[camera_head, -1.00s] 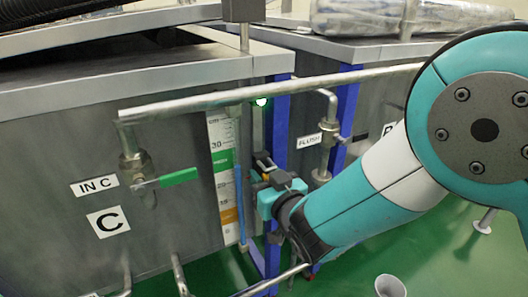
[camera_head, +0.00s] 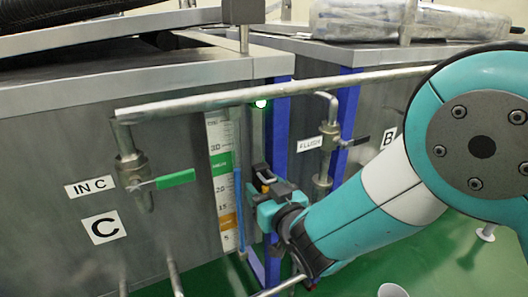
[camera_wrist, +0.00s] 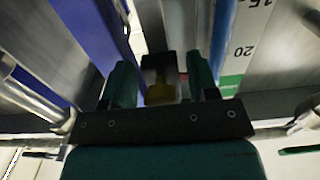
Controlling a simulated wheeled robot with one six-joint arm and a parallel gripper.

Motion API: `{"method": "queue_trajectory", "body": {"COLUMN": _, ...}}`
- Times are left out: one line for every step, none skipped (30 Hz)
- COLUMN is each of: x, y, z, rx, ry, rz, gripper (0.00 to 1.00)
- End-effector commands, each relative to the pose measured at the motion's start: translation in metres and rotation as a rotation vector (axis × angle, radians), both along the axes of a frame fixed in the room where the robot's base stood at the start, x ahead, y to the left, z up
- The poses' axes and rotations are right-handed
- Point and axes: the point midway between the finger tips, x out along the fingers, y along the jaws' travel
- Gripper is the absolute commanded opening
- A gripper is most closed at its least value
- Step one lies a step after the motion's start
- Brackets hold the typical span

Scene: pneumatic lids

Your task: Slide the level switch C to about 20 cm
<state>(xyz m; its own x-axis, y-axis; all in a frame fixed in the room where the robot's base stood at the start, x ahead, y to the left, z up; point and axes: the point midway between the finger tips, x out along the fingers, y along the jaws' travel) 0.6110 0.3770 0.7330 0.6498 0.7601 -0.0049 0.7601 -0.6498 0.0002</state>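The level switch (camera_wrist: 160,70) is a small dark block with a yellow part, seen in the wrist view between my two teal fingers. In the head view its dark top (camera_head: 262,172) shows just above my gripper (camera_head: 265,190). My gripper (camera_wrist: 162,82) has one finger on each side of the block. Thin gaps seem to show between the fingers and the block, and the fingers look open around it. The level scale (camera_head: 222,185) of tank C stands just left of the gripper, with white, green and orange bands. Its 20 mark also shows in the wrist view (camera_wrist: 243,52).
A blue post (camera_head: 277,130) stands right behind the gripper. A metal pipe (camera_head: 200,103) runs across above it. A valve with a green handle (camera_head: 176,179) is on tank C (camera_head: 60,150) at left, and a flush valve (camera_head: 330,140) is at right. A green lamp (camera_head: 261,104) is lit.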

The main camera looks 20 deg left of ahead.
Motion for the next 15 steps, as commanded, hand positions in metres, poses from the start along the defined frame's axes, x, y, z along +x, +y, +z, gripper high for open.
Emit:
{"method": "queue_trajectory", "body": {"x": 0.000, "y": 0.000, "z": 0.001, "rx": 0.001, "ry": -0.001, "rz": 0.000, "gripper": 0.54}}
{"method": "queue_trajectory", "body": {"x": 0.000, "y": 0.000, "z": 0.001, "rx": 0.002, "ry": -0.001, "rz": 0.001, "gripper": 0.54}}
{"method": "queue_trajectory", "body": {"x": 0.000, "y": 0.000, "z": 0.001, "rx": 0.002, "ry": -0.001, "rz": 0.001, "gripper": 0.54}}
{"method": "queue_trajectory", "body": {"x": 0.000, "y": 0.000, "z": 0.001, "rx": 0.002, "ry": -0.002, "rz": 0.001, "gripper": 0.54}}
{"method": "queue_trajectory", "body": {"x": -0.001, "y": 0.000, "z": 0.001, "rx": 0.002, "ry": -0.002, "rz": 0.001, "gripper": 0.54}}
{"method": "queue_trajectory", "body": {"x": -0.002, "y": -0.001, "z": 0.000, "rx": 0.003, "ry": -0.003, "rz": 0.001, "gripper": 0.54}}
{"method": "queue_trajectory", "body": {"x": -0.003, "y": -0.002, "z": 0.000, "rx": 0.003, "ry": -0.003, "rz": 0.001, "gripper": 0.54}}
{"method": "queue_trajectory", "body": {"x": -0.004, "y": -0.004, "z": -0.001, "rx": 0.004, "ry": -0.002, "rz": 0.001, "gripper": 0.54}}
{"method": "queue_trajectory", "body": {"x": -0.006, "y": -0.006, "z": -0.002, "rx": 0.004, "ry": -0.002, "rz": 0.001, "gripper": 0.54}}
{"method": "queue_trajectory", "body": {"x": -0.008, "y": -0.008, "z": -0.002, "rx": 0.003, "ry": -0.003, "rz": 0.001, "gripper": 0.54}}
{"method": "queue_trajectory", "body": {"x": -0.010, "y": -0.010, "z": -0.002, "rx": 0.003, "ry": -0.003, "rz": 0.001, "gripper": 0.54}}
{"method": "queue_trajectory", "body": {"x": -0.012, "y": -0.013, "z": -0.002, "rx": 0.003, "ry": -0.003, "rz": 0.001, "gripper": 0.54}}
{"method": "queue_trajectory", "body": {"x": -0.014, "y": -0.015, "z": -0.002, "rx": 0.004, "ry": -0.002, "rz": 0.001, "gripper": 0.54}}
{"method": "queue_trajectory", "body": {"x": -0.015, "y": -0.017, "z": -0.002, "rx": 0.004, "ry": -0.002, "rz": 0.001, "gripper": 0.54}}
{"method": "queue_trajectory", "body": {"x": -0.017, "y": -0.019, "z": -0.002, "rx": 0.004, "ry": -0.003, "rz": 0.001, "gripper": 0.54}}
